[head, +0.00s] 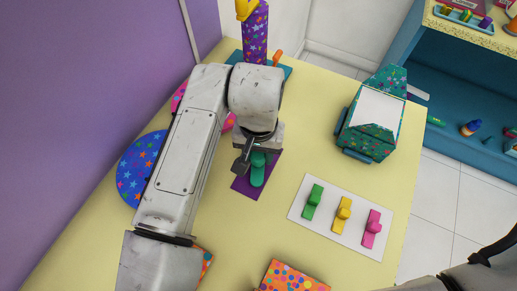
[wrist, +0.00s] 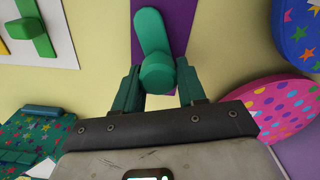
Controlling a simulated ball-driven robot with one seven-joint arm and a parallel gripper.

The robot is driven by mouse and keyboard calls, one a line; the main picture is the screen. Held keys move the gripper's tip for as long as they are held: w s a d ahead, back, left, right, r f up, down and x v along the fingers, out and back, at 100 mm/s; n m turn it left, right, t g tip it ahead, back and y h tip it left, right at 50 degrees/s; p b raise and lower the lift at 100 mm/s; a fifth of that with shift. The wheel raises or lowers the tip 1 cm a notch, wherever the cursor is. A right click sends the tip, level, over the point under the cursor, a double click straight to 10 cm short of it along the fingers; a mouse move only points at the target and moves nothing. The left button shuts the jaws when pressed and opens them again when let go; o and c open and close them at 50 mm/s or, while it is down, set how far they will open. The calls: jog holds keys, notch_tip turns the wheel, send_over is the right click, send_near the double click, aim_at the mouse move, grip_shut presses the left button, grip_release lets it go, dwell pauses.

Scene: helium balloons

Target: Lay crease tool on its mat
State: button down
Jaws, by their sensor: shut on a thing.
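The crease tool is a green, rounded bar with a round knob; it shows in the head view (head: 257,174) and in the wrist view (wrist: 151,33). My gripper is shut on its knob, in the head view (head: 258,156) and between the two fingers in the wrist view (wrist: 159,80). The purple mat (head: 241,185) lies right under the tool, and its edges also show in the wrist view (wrist: 182,22). The tool lines up roughly along the mat. I cannot tell whether it touches the mat or hangs just above it. My arm hides part of the mat.
A white card (head: 325,226) with green, yellow and pink pieces lies to the right. A starry teal box (head: 372,118) stands behind it. A blue starry disc (head: 140,168) is at left, and a purple starry cylinder (head: 255,35) at the back. Yellow tabletop (head: 290,170) is clear between mat and card.

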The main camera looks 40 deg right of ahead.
jog(key=shift+f, duration=0.1)
jog(key=c, duration=0.6)
grip_release()
notch_tip(320, 180, up, 12)
jog(key=shift+r+b, duration=0.15)
jog(key=shift+b, duration=0.15)
jog(key=shift+s, duration=0.1)
dwell(0.4)
